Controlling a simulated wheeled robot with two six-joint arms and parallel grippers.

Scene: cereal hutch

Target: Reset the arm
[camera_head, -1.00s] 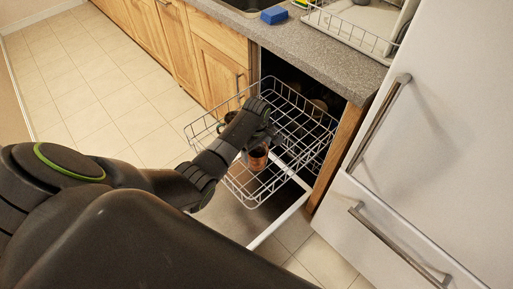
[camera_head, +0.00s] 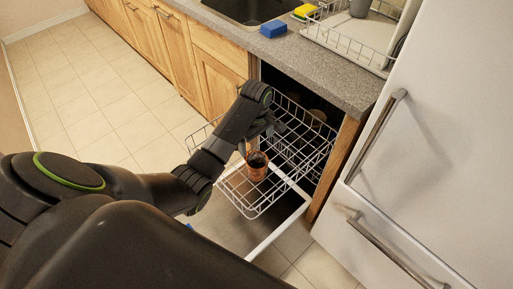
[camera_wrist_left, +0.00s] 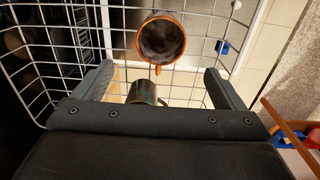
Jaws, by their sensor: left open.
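My left gripper (camera_head: 272,128) is over the pulled-out wire dishwasher rack (camera_head: 310,150), seen from behind my dark arm. In the left wrist view its two fingers (camera_wrist_left: 158,82) are spread apart with nothing held between them. An orange-brown mug (camera_head: 257,166) with a dark inside stands in the rack, clear of the fingers; it also shows ahead of them in the left wrist view (camera_wrist_left: 161,40). A dark metallic cup (camera_wrist_left: 143,92) shows between the finger bases, apart from them. My right gripper is out of view.
The open dishwasher door (camera_head: 278,226) lies below the rack. A white fridge (camera_head: 430,130) stands at right. The tiled floor (camera_head: 90,90) at left is clear.

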